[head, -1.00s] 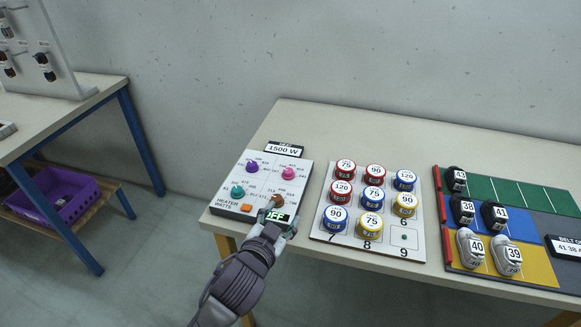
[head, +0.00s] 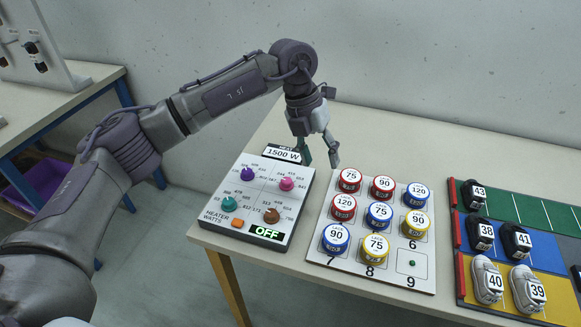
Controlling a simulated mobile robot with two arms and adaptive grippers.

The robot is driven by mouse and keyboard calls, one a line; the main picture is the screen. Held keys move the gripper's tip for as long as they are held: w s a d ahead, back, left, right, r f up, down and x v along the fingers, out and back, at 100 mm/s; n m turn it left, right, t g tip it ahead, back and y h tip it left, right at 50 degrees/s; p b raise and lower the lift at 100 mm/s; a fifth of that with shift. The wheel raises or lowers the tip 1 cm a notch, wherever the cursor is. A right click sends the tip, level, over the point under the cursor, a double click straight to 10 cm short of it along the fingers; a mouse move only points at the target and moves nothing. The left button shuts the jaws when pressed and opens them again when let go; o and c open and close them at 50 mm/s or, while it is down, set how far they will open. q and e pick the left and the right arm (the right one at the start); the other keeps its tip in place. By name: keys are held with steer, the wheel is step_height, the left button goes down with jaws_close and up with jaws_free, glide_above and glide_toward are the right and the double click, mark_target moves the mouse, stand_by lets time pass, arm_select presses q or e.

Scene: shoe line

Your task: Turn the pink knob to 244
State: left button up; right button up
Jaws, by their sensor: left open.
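The pink knob (head: 287,184) is at the upper right of the white heater panel (head: 292,222), with small numbers printed around it. The panel also has a purple knob (head: 247,174), a teal knob (head: 228,204) and a brown knob (head: 271,216). Its display (head: 267,232) reads OFF, and a sign (head: 283,153) behind it reads 1500 W. My left gripper (head: 320,160) is open and empty, pointing down above and behind the panel's right back corner, apart from the pink knob. My right gripper is not in view.
An orange button (head: 238,223) is on the panel's front left. A white board (head: 423,280) with several numbered red, blue and yellow tins stands to the right. A coloured mat (head: 548,262) with numbered shoes lies further right. The table (head: 389,135) behind is clear.

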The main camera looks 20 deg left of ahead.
mark_target(286, 180)
arm_select(q)
steer(key=w+a+r+n+y, duration=0.1)
steer(key=w+a+r+y, duration=0.15)
steer(key=a, duration=0.55)
steer(key=shift+y, duration=0.45)
steer(key=f+p, duration=0.1)
steer(key=f, duration=0.5)
steer(key=f+p, duration=0.1)
steer(key=f, duration=0.6)
steer(key=shift+s, duration=0.2)
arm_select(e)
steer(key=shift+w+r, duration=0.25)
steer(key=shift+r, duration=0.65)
arm_select(q)
steer(key=shift+r, duration=0.1)
jaws_close()
